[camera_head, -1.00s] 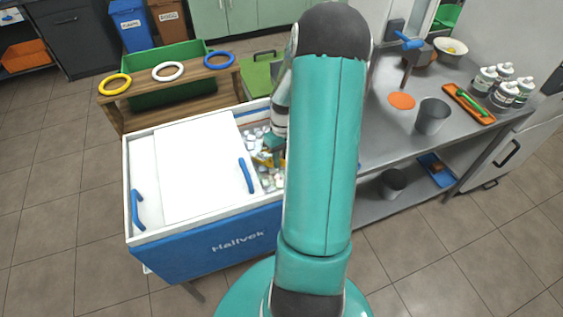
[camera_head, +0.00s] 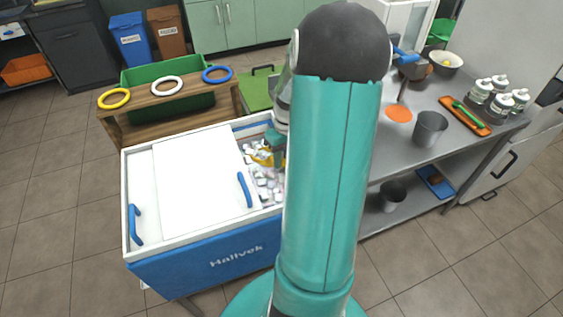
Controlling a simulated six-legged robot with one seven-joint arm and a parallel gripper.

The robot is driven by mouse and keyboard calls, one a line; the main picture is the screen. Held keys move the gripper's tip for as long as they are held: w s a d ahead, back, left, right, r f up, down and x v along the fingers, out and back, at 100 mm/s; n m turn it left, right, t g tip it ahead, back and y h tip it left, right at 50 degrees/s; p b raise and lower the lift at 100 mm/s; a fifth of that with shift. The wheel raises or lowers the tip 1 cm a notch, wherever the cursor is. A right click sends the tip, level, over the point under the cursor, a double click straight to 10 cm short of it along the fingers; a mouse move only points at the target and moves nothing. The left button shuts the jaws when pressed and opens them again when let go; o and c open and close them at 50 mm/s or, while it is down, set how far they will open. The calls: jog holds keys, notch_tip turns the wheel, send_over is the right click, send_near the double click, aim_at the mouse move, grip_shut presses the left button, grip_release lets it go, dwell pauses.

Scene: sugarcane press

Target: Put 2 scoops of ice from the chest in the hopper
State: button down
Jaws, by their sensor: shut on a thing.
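The ice chest (camera_head: 205,262) is blue and white, with its white lid (camera_head: 195,180) slid to the left. Ice cubes (camera_head: 268,188) show in the open strip at its right side. My gripper (camera_head: 273,150) is over this opening, partly hidden by my own arm. It is shut on a yellow scoop (camera_head: 262,157), of which only a part shows, at or just above the ice. I cannot tell whether the scoop holds ice. A machine with a blue handle (camera_head: 405,55) stands on the steel counter at the upper right; I cannot make out a hopper on it.
The steel counter (camera_head: 385,145) holds a grey metal cup (camera_head: 430,128), an orange disc (camera_head: 398,114), a bowl (camera_head: 446,62) and several bottles beside an orange tray (camera_head: 465,116). A wooden stand (camera_head: 160,115) with three rings is behind the chest. Floor is free in front.

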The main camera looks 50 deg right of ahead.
jog(key=shift+s+r, duration=0.15)
jog(key=shift+r, duration=0.7)
jog(key=shift+s+r, duration=0.15)
jog(key=shift+r, duration=0.7)
jog(key=shift+s+r+t, duration=0.2)
jog(key=shift+r+t, duration=0.1)
jog(key=shift+r, duration=0.05)
jog(key=shift+s+a+r+t+h, duration=0.15)
jog(key=shift+s+r+t, duration=0.4)
jog(key=shift+s+t, duration=0.25)
jog(key=shift+s+a+r+t+h, duration=0.15)
jog(key=shift+s+r+t, duration=0.4)
jog(key=shift+s, duration=0.3)
jog(key=c, duration=1.8)
grip_release()
grip_shut()
